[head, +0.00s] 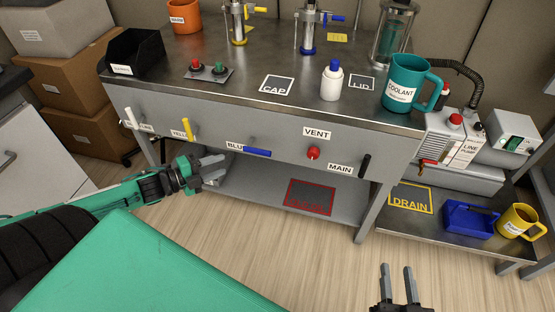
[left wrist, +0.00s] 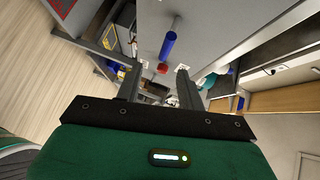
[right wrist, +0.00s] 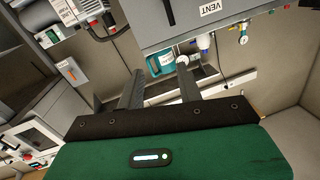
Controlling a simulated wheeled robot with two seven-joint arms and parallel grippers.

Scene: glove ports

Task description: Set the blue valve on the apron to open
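The blue valve handle (head: 257,152) sits on the front apron of the bench (head: 290,135) and lies level, pointing right from its pivot. Its BLUE label (head: 235,146) is partly covered by the handle. In the left wrist view the handle (left wrist: 168,45) shows ahead of the fingers, not touching them. My left gripper (head: 222,168) is in front of the apron, left of and a little below the blue handle, open and empty. My right gripper (head: 396,272) is low at the front right, away from the apron, open and empty; its fingers also show in the right wrist view (right wrist: 160,88).
On the same apron are a white handle (head: 131,118), a yellow handle (head: 187,129), a red VENT knob (head: 313,153) and a black MAIN handle (head: 365,166). A low side table (head: 440,228) stands at the right. The floor in front is clear.

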